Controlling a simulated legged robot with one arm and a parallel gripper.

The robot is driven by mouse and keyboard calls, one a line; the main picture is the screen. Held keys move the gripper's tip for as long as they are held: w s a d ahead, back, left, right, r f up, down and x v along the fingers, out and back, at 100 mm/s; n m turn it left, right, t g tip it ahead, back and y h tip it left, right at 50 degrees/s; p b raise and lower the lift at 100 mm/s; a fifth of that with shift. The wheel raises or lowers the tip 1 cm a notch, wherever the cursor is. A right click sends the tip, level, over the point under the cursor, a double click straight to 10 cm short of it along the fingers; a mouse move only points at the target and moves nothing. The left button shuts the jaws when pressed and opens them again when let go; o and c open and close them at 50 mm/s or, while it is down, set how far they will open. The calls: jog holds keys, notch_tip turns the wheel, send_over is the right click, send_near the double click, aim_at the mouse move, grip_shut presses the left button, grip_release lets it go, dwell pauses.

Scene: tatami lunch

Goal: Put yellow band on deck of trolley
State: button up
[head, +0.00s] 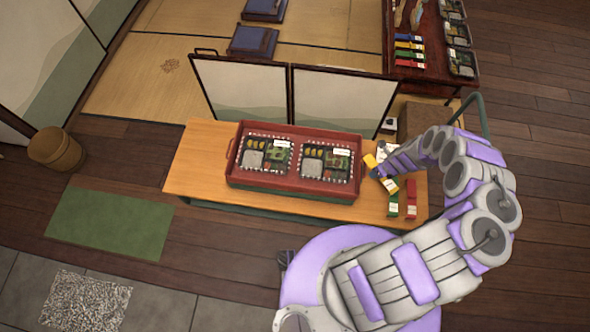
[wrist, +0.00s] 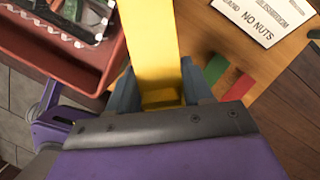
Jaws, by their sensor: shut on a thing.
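My gripper (head: 379,173) is shut on a yellow band (head: 370,160), over the right part of a wooden deck (head: 205,165). The band also shows in the wrist view (wrist: 148,40), upright between the two fingers (wrist: 160,88). The deck appears to belong to the trolley, with a green handle (head: 480,108) at its right end. A green band (head: 393,207) and a red band (head: 411,198) lie on the deck just below my gripper. I cannot tell whether the yellow band touches the deck.
A red tray (head: 232,180) with two filled lunch boxes stands on the deck to the left of my gripper. A white card (wrist: 262,18) reads "NO NUTS". A folding screen (head: 340,98) stands behind. A dark red table (head: 430,75) at back right holds several coloured bands and boxes.

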notch_tip(320, 180, down, 3)
jog(key=s+m, duration=0.1)
jog(key=m, duration=0.3)
jog(key=m+h+b, duration=0.2)
jog(key=m+b, duration=0.2)
jog(key=b, duration=0.1)
send_over(374, 191)
jog(key=s, duration=0.1)
notch_tip(374, 191, down, 11)
jog(key=shift+d+r, duration=0.1)
jog(key=shift+d, duration=0.05)
jog(key=shift+a+f+b, duration=0.3)
jog(key=shift+f, duration=0.45)
jog(key=shift+a+f+b, duration=0.25)
jog(key=shift+f, duration=0.5)
jog(key=shift+r, duration=0.1)
jog(key=o, duration=1.1)
jog(key=shift+d, duration=0.4)
jog(key=shift+a, duration=0.2)
